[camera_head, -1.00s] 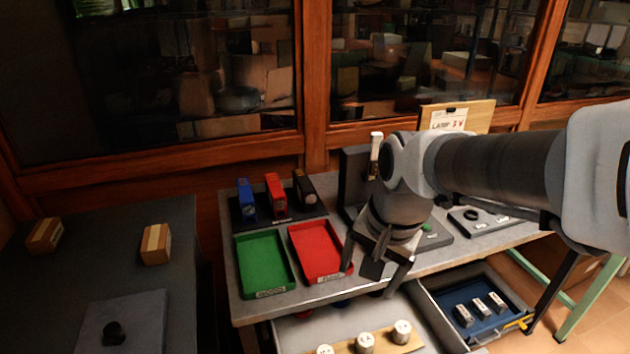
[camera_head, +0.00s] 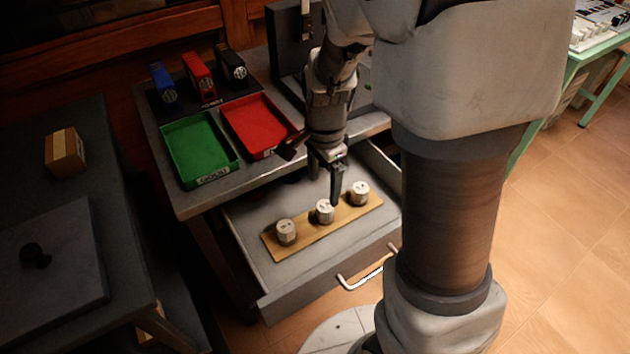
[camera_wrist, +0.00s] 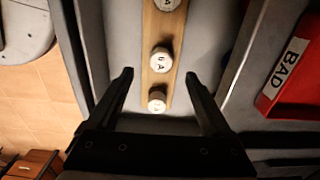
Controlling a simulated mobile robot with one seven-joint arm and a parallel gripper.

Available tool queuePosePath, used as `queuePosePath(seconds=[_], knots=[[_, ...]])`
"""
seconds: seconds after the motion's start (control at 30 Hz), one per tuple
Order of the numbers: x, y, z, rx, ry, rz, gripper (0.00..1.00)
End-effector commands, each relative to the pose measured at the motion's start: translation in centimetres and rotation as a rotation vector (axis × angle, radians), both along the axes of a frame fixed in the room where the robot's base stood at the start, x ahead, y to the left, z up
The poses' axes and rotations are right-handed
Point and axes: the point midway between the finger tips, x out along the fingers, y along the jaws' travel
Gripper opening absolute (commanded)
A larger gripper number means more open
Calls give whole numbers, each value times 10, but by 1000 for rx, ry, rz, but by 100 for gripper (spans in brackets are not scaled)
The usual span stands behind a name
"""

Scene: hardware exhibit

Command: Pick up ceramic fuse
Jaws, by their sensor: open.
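Three white ceramic fuses stand upright in a row on a wooden strip (camera_head: 272,247) in the open drawer: a left one (camera_head: 286,233), a middle one (camera_head: 324,212) and a right one (camera_head: 360,193). My gripper (camera_head: 335,198) points down over the strip, near the middle and right fuses. In the wrist view, my gripper (camera_wrist: 159,77) is open and empty, its fingers on either side of the strip. The middle fuse (camera_wrist: 160,60) and right fuse (camera_wrist: 157,102) show between or near the fingers, and the left fuse (camera_wrist: 167,4) is cut off at the top. Their labels are not clearly readable.
The grey drawer (camera_head: 270,291) has a handle in front. A green tray (camera_head: 200,150) and a red tray (camera_head: 258,125) marked BAD sit on the bench above. Blue, red and black boxes stand behind. A dark table (camera_head: 85,190) is at the left.

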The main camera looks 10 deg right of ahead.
Motion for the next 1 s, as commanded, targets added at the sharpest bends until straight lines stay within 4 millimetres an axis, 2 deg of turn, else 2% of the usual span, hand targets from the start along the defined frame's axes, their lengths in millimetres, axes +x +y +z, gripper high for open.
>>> queuePosePath(seconds=[0.03,0.1,0.47,0.77,1.0], knots=[[-1,0,-16,-1,4,0,84],[-1,-1,-27,-1,3,1,84],[1,-2,-49,0,1,1,84],[5,-7,-90,-1,2,2,84],[5,-7,-92,0,-1,2,84]])
